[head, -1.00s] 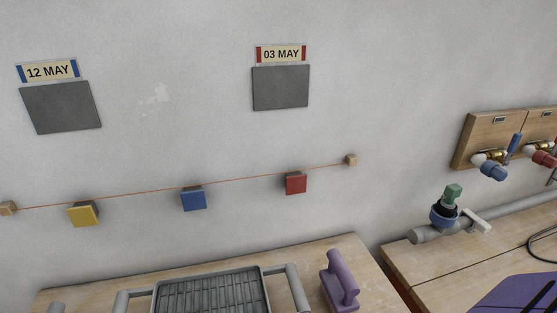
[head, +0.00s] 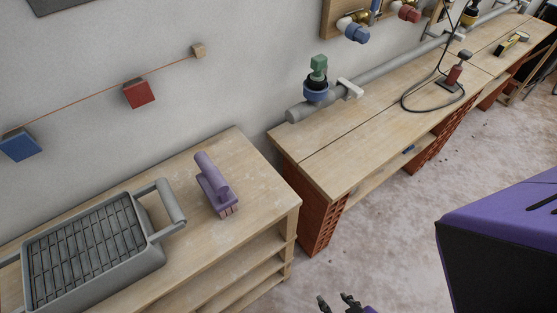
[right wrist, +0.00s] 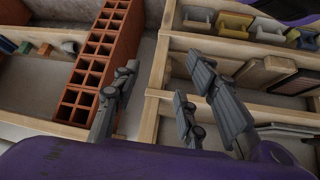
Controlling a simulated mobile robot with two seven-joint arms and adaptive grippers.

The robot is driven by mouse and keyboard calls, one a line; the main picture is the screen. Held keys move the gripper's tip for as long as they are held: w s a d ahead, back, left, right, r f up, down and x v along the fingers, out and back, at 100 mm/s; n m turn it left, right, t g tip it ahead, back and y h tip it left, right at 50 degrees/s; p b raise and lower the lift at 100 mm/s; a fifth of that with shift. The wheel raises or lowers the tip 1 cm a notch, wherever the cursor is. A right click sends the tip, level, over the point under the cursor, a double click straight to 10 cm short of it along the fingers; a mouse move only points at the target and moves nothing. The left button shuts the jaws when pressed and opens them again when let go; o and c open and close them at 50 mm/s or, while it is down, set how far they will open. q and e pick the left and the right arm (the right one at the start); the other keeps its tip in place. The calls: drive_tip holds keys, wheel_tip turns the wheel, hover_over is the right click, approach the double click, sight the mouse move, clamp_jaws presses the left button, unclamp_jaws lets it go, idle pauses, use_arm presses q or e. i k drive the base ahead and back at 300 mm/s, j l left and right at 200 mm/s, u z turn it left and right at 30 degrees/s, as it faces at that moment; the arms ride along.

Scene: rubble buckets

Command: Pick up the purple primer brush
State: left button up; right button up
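The purple primer brush (head: 214,186) rests on top of the near wooden shelf unit (head: 258,190), to the right of the grey tray, with its raised handle on the upper side. My right gripper (head: 338,302) shows at the bottom edge of the head view, to the right of and below the shelf's corner, apart from the brush. In the right wrist view my right gripper (right wrist: 160,78) is open with nothing between its fingers. It faces the shelf compartments; I do not see the brush in that view. My left gripper is not in view.
A grey tray with a grid and side handles (head: 95,250) stands left of the brush. A second bench (head: 345,125) on red hollow bricks (head: 318,215) carries a grey pipe (head: 380,70) and cable (head: 415,108). A floor gap separates the benches.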

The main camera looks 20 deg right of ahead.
sight(222, 197)
drive_tip(key=u, duration=0.9)
drive_tip(key=z, duration=1)
drive_tip(key=k+j+z, duration=0.15)
drive_tip(key=z, duration=0.15)
drive_tip(key=k+j+z, duration=0.15)
drive_tip(key=z, duration=0.2)
